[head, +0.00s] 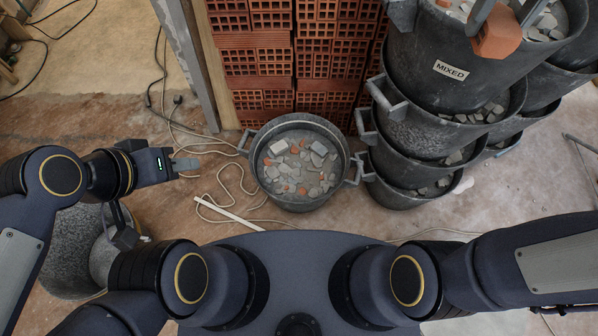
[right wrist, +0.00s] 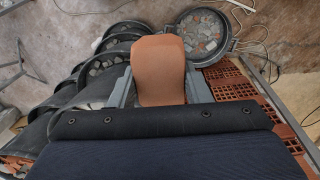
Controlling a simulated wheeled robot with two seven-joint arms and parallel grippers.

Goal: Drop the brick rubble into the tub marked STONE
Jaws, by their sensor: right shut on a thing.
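An orange brick chunk (head: 497,34) is gripped by my right gripper (head: 507,14) above the top tub of the stack, at the upper right of the head view. In the right wrist view the chunk (right wrist: 160,68) sits between the two grey fingers (right wrist: 160,92). The top tub (head: 430,95) is marked MIXED and holds grey rubble. No STONE label is readable in either view. My left gripper (head: 186,164) is at the left of the head view, holding nothing visible; its finger gap is unclear.
An unlabelled round tub (head: 345,150) with grey and orange rubble stands on the floor mid-view. Hollow red bricks (head: 325,60) are stacked behind it. Another dark tub (head: 62,235) is at lower left, partly behind my left arm. Cables (head: 230,185) lie on the floor.

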